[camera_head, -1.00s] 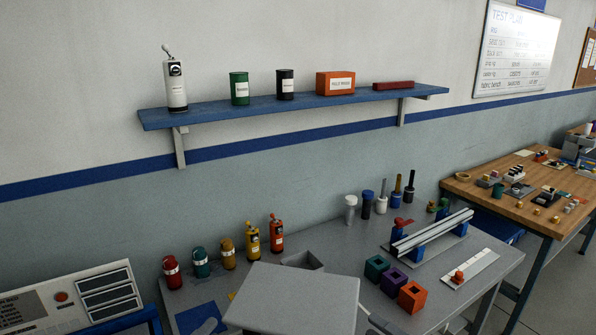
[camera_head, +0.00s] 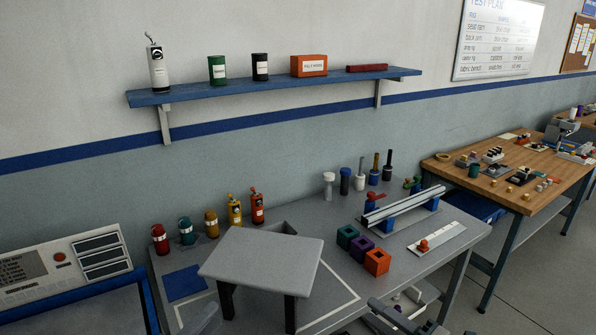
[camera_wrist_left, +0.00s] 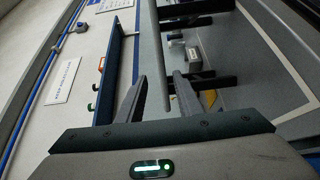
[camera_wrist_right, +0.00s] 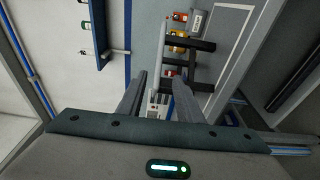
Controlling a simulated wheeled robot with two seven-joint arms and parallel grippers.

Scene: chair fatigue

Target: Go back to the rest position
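A small stool or chair with a flat grey seat (camera_head: 265,260) and dark legs stands on the grey workbench (camera_head: 345,290) in the head view. In the left wrist view the seat (camera_wrist_left: 150,40) shows edge-on, in line with the gap of my left gripper (camera_wrist_left: 160,78). That gripper's fingers are apart; I cannot tell how far the seat lies from them. Part of my right arm shows at the bottom of the head view; both fingertips are unclear there.
Several coloured bottles (camera_head: 210,224) stand at the bench's back left. Teal, purple and orange blocks (camera_head: 377,262) and a metal rail fixture (camera_head: 405,205) stand to the right. A wall shelf (camera_head: 280,86) hangs above. A wooden table (camera_head: 510,190) is at right, a control panel (camera_head: 65,262) at left.

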